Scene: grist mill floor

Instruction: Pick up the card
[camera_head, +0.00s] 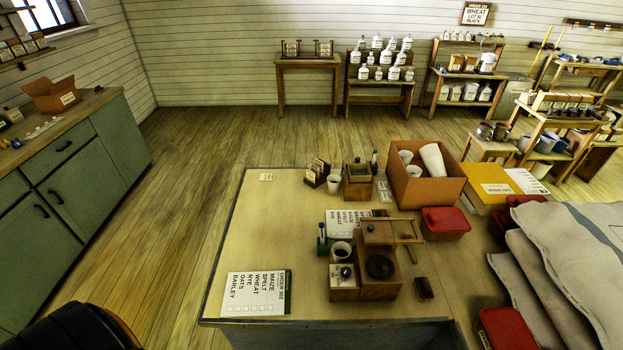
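A white order card (256,294) with green edging lies at the front left of the work table. It reads "ORDER 302" and lists maize, spelt, wheat, rye, oats and barley, with a row of boxes. A second, similar printed card (345,220) lies farther back, partly hidden by the items around the grinder. A small pale card or label (266,177) lies near the table's back left corner. The frame does not show which one the task means.
The wooden table (240,235) is clear at its left. A green cabinet (75,180) stands left across open floor.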

